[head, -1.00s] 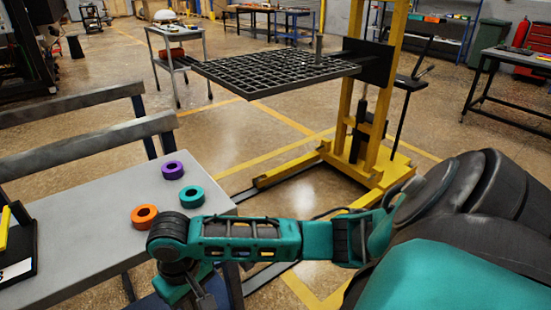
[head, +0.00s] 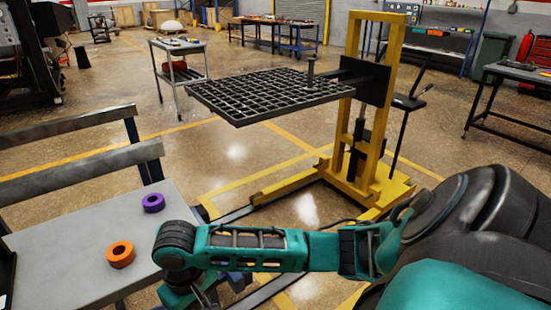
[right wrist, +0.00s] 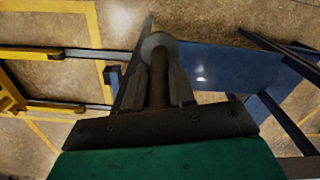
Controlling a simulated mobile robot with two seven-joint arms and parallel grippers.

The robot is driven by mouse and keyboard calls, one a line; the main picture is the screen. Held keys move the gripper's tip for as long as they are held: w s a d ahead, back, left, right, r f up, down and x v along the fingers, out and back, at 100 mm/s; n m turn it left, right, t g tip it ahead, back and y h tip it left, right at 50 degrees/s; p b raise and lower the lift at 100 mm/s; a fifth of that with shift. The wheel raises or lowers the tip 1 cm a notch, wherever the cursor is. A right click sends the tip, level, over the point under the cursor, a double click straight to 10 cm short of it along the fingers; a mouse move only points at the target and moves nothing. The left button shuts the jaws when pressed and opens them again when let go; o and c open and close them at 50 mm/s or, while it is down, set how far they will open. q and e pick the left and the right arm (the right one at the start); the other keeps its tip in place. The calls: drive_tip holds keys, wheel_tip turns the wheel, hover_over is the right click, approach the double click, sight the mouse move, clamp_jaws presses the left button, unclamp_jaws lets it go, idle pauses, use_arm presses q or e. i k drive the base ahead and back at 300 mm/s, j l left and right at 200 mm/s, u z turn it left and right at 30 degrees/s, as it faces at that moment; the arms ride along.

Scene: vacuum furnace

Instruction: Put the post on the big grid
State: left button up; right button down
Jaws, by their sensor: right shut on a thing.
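The big grid (head: 262,97) is a black lattice plate held level on the yellow lift, in the upper middle of the head view. One grey post (head: 311,72) stands upright on its far right part. My right gripper (right wrist: 160,85) is shut on a dark post (right wrist: 158,88) with a wider round end, seen between its fingers in the right wrist view. In the head view my right arm reaches left across the front, its hand low by the grey table's edge and mostly cut off. The held post cannot be made out there. My left gripper is not in view.
The grey table (head: 60,262) at left carries a purple ring (head: 153,202) and an orange ring (head: 121,254). The yellow lift (head: 364,175) stands ahead, its legs on the floor. A small trolley (head: 180,70) stands behind the grid. Floor between table and lift looks open.

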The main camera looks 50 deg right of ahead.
sight(328, 87)
drive_tip(key=k+l, duration=0.1)
drive_tip(key=l, duration=1)
drive_tip(key=k+l, duration=0.15)
drive_tip(key=l, duration=0.4)
drive_tip(key=k+l, duration=0.1)
drive_tip(key=l, duration=0.5)
drive_tip(key=i+l, duration=0.1)
drive_tip(key=l, duration=0.4)
drive_tip(key=i+l, duration=0.1)
drive_tip(key=l, duration=0.4)
drive_tip(key=i+l+z, duration=0.1)
drive_tip(key=l, duration=0.4)
